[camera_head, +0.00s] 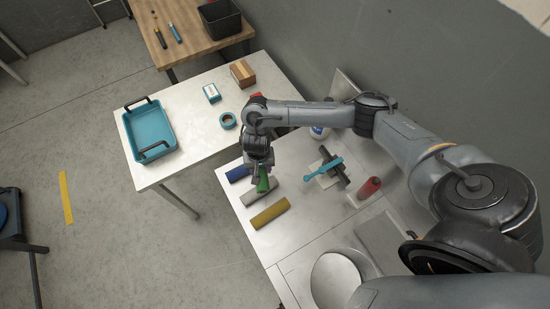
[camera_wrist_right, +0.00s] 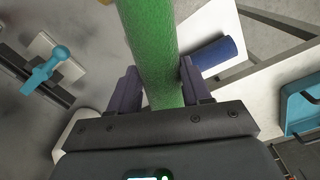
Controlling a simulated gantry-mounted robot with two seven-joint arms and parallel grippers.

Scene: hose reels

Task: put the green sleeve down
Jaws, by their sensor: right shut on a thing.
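My right gripper (camera_head: 260,168) is shut on the green sleeve (camera_head: 263,182), over the near table. In the right wrist view the green sleeve (camera_wrist_right: 150,40) stands between the two dark fingers (camera_wrist_right: 157,88) and runs out of the top of the picture. In the head view the gripper partly hides it, and I cannot tell whether its lower end touches anything. A grey sleeve (camera_head: 259,192) lies just below it in the picture, a yellow sleeve (camera_head: 270,213) beyond that. A blue sleeve (camera_head: 237,173) lies to the left. My left gripper is not in view.
A turquoise tool (camera_head: 322,169) lies across a dark bar on the table (camera_head: 305,225). A red cylinder (camera_head: 370,187) stands to the right. A white table (camera_head: 190,110) carries a teal tray (camera_head: 150,110), a tape roll (camera_head: 228,121) and boxes. Bare tabletop lies right of the yellow sleeve.

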